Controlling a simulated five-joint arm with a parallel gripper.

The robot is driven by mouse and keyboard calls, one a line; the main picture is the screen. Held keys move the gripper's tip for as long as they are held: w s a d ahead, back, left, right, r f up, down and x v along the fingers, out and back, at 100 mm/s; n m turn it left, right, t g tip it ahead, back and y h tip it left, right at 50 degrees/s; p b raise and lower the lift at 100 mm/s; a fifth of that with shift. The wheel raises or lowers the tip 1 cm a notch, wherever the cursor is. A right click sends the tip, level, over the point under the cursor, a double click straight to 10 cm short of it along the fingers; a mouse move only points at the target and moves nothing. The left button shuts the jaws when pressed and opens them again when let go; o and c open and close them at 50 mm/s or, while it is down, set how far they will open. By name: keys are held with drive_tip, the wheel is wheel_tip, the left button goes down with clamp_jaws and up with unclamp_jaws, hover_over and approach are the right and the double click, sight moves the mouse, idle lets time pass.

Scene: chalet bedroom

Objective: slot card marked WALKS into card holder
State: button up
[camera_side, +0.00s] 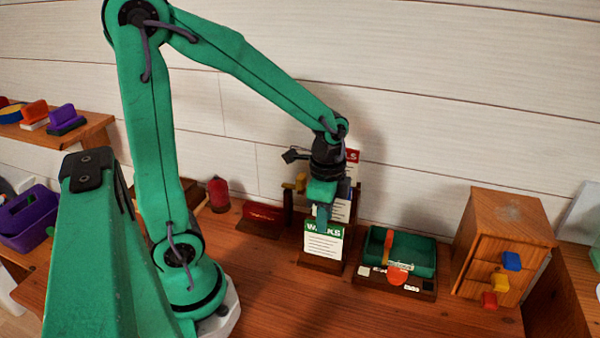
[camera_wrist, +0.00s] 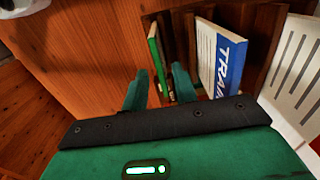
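The white card marked WALKS (camera_side: 323,244), with a green header, stands upright at the front of the wooden card holder (camera_side: 308,262) in the side view. My gripper (camera_side: 321,222) points down at its top edge, and a finger covers part of the header. In the wrist view the fingers of my gripper (camera_wrist: 160,80) are apart, with the green-edged card (camera_wrist: 154,48) between them. Gaps show beside the card, so it does not look clamped. A blue-headed card (camera_wrist: 231,68) stands in the holder to the right. The slot bottoms are mostly hidden.
A red-headed card (camera_side: 352,156) stands at the back of the holder. A green tray (camera_side: 412,250) sits just right, then a small wooden drawer cabinet (camera_side: 505,240). A dark red object (camera_side: 263,217) lies to the left. The front of the desk is clear.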

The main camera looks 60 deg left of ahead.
wheel_tip(320, 180, up, 11)
drive_tip(key=shift+f, duration=0.15)
idle(0.4)
drive_tip(key=shift+s, duration=0.1)
idle(0.4)
drive_tip(key=s+d+r+n+t, duration=0.1)
drive_tip(key=s+n+t, duration=0.4)
drive_tip(key=n, duration=0.4)
drive_tip(key=shift+s+r+t, duration=0.3)
drive_tip(key=shift+s+r, duration=0.1)
drive_tip(key=shift+s, duration=0.5)
